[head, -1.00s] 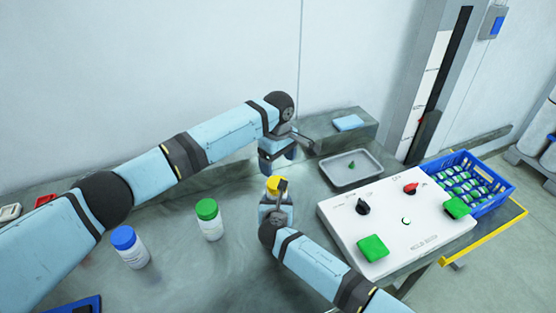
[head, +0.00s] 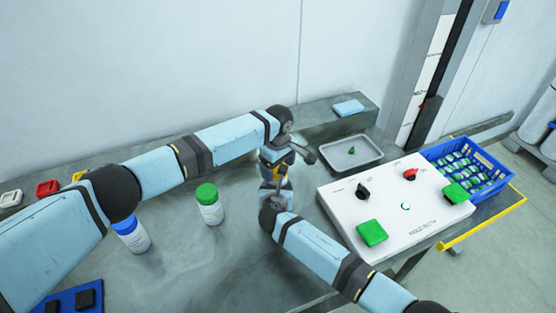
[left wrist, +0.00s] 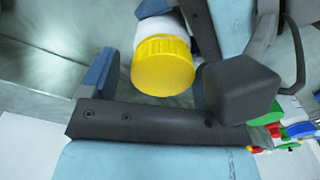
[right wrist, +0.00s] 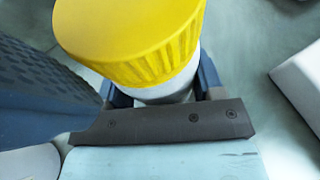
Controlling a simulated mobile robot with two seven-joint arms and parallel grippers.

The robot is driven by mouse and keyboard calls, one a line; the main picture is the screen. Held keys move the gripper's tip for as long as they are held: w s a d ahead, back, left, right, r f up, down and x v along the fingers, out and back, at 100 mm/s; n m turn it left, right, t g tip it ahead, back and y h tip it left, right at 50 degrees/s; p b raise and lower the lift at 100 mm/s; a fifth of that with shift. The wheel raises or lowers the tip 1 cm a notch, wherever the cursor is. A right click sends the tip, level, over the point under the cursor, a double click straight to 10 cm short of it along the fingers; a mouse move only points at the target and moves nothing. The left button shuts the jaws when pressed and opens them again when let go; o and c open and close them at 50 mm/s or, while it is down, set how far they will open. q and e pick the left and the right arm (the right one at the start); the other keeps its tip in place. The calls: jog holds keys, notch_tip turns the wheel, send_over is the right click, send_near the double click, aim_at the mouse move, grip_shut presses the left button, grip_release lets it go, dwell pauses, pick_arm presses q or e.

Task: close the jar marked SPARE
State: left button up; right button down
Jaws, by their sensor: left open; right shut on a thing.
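A white jar (right wrist: 165,90) with a yellow lid (right wrist: 135,35) is held upright between the fingers of my right gripper (head: 276,180), which is shut on the jar's body below the lid. The lid sits over the jar's mouth; I cannot tell whether it is tight. In the left wrist view the yellow lid (left wrist: 163,65) lies between the spread fingers of my left gripper (head: 290,158), which is open close to it. In the head view the grippers hide most of this jar. No SPARE marking is readable on any jar.
A green-lidded jar (head: 208,205) and a blue-lidded jar (head: 132,235) stand on the bench to the left. A grey tray (head: 352,168), a white control box (head: 395,225) with knobs and green pads, and a blue crate (head: 470,170) are on the right.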

pick_arm(q)
jog(key=c, duration=0.9)
jog(key=m, duration=0.3)
jog(key=shift+c, duration=0.2)
jog(key=m, duration=0.4)
jog(key=shift+m, duration=0.3)
jog(key=m, duration=0.5)
jog(key=shift+d, duration=0.1)
jog(key=o, duration=1)
